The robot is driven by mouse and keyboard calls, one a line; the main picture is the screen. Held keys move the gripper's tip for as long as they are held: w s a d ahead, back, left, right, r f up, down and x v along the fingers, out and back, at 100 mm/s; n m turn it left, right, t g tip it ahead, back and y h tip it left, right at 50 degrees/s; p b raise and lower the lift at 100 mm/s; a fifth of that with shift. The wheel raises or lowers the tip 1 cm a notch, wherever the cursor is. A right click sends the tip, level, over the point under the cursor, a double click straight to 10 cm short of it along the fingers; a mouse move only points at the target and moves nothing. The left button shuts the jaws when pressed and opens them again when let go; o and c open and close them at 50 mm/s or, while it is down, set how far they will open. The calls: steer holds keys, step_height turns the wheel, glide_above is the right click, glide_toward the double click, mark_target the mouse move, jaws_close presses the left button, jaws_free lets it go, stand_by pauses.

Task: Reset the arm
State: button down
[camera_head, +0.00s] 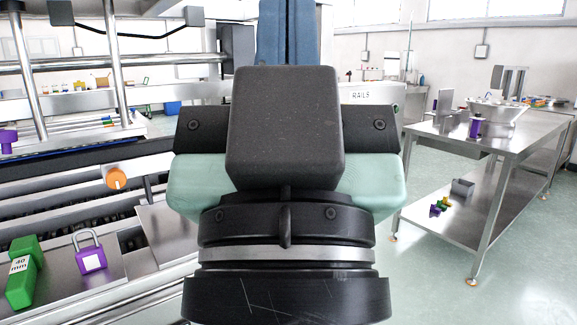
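My gripper (285,130) fills the middle of the camera_head view, very close to the camera. Its dark grey, block-shaped housing faces me, with black side plates and pale green parts to either side. A black round wrist section with a light metal band shows below it. The housing covers the area behind it, so I cannot make out the fingertips or whether they are open or shut. No held object can be made out. Two upright blue strips show above the housing, and I cannot tell what they belong to.
At left is a metal machine with rails, an orange knob (116,178), a green block marked 40 mm (22,272) and a purple padlock (90,252). At right stands a steel table (490,140) holding a metal bowl-shaped device (497,112). Pale floor (520,255) is clear at lower right.

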step_height(320, 180, up, 18)
steer(key=p, duration=1.5)
steer(key=shift+f, duration=0.2)
steer(key=shift+w, duration=0.1)
stand_by(3.0)
